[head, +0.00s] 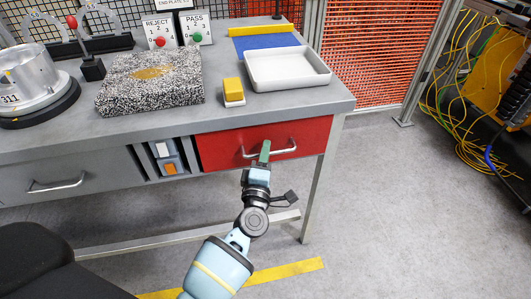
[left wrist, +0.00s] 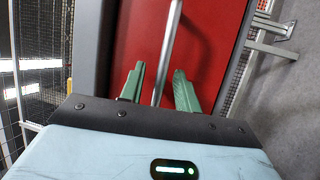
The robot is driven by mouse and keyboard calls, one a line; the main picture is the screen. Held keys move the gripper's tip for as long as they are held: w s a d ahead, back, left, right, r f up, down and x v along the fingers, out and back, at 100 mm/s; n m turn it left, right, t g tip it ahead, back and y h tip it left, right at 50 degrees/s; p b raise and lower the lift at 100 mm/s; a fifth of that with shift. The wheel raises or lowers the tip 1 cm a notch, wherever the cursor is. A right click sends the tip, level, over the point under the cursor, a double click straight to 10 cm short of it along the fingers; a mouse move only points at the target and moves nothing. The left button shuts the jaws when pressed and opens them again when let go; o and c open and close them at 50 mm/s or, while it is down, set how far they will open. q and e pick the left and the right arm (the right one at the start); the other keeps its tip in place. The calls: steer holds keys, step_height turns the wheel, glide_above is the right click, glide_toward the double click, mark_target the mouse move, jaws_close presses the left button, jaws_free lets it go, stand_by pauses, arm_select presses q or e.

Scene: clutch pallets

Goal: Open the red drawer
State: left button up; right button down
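The red drawer (head: 305,134) is at the right end of the grey workbench, its front flush with the bench and shut. It fills much of the left wrist view (left wrist: 205,35). A silver bar handle (head: 285,151) runs across its front. My left gripper (head: 264,150) is at the handle, with green fingers. In the left wrist view the handle bar (left wrist: 168,50) passes between the two fingertips (left wrist: 157,80), with a gap on each side; the fingers are open. Whether the bar reaches fully between the fingers is hard to tell. My right gripper is not in view.
On the bench (head: 225,112) stand a white tray (head: 287,84), a yellow block (head: 232,88), a speckled slab (head: 120,99) and a round metal part (head: 28,75). A grey drawer (head: 95,178) is at left. Floor before the red drawer is clear; a bench leg (head: 314,195) stands right.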

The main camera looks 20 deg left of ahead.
arm_select(q)
steer(key=shift+w, duration=0.25)
jaws_close()
steer(key=shift+s, duration=0.1)
stand_by(0.3)
